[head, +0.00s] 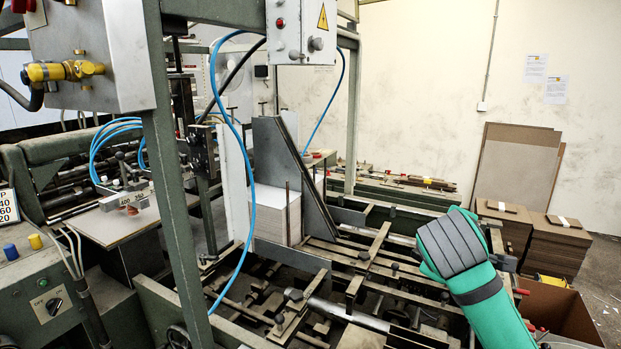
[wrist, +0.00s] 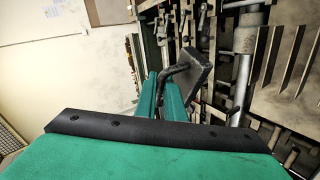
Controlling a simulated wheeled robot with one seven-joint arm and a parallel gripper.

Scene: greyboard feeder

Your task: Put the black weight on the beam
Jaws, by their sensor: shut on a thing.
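In the wrist view my gripper (wrist: 164,82) shows as narrow green fingers ahead of the wide green and black wrist part. The fingers are shut at a bent dark rod. The rod joins a dark flat block, which I take to be the black weight (wrist: 197,74); it is tilted and held above the machine frame. In the head view my green arm with its dark ribbed section comes in at the lower right; the fingers and the weight cannot be made out there. Several metal beams (head: 378,241) cross the feeder bed. I cannot tell which is the task's beam.
The feeder's bars and rods fill the lower middle. A blue hose (head: 246,170) and a green post (head: 176,190) stand at the left. Stacked greyboard (head: 553,248) and an open carton (head: 566,310) are at the right.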

